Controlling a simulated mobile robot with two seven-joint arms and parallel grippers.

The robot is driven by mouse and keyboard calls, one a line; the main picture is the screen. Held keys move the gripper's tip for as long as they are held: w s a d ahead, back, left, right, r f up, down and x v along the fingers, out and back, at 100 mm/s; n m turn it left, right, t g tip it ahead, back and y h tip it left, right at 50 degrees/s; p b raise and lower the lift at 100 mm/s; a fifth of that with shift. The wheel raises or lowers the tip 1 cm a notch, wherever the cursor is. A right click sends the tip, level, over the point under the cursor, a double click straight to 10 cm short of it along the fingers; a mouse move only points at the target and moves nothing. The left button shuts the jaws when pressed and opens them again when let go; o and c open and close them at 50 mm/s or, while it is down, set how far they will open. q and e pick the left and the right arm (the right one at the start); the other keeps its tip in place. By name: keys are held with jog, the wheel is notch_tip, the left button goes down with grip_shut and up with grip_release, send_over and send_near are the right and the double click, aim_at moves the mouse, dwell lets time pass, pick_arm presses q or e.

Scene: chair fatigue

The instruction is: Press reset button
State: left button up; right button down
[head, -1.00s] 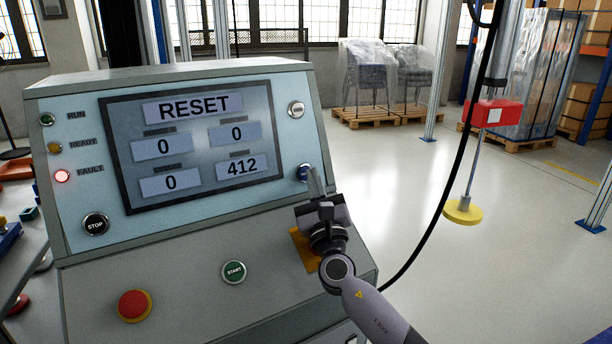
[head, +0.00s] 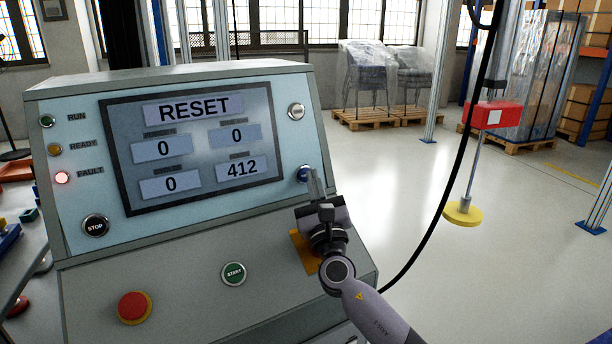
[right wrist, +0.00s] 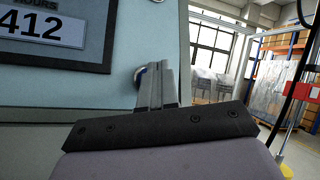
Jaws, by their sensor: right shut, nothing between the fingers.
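The control console (head: 200,240) has a tilted panel with a screen (head: 195,145) reading RESET, with 0, 0, 0 and 412 below. A blue button (head: 303,173) sits right of the screen's lower corner; its label cannot be read. My right gripper (head: 314,178) is shut and empty, its fingertips at or just in front of this button and partly covering it. In the right wrist view the shut fingers (right wrist: 157,82) overlap the button (right wrist: 140,76), whose left edge shows. I cannot tell whether they touch. My left gripper is out of view.
The panel also holds a silver button (head: 296,110), a black STOP button (head: 95,224) and a lit red FAULT lamp (head: 62,177). Below are a green START button (head: 233,272) and a red mushroom button (head: 134,306). A black cable (head: 437,215) hangs right of my arm.

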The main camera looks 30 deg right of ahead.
jog(key=shift+w, duration=0.1)
dwell(0.7)
jog(key=shift+w+f+b, duration=0.1)
jog(key=shift+w+b, duration=0.2)
jog(key=shift+w+f, duration=0.1)
jog(key=shift+w, duration=0.05)
dwell(0.5)
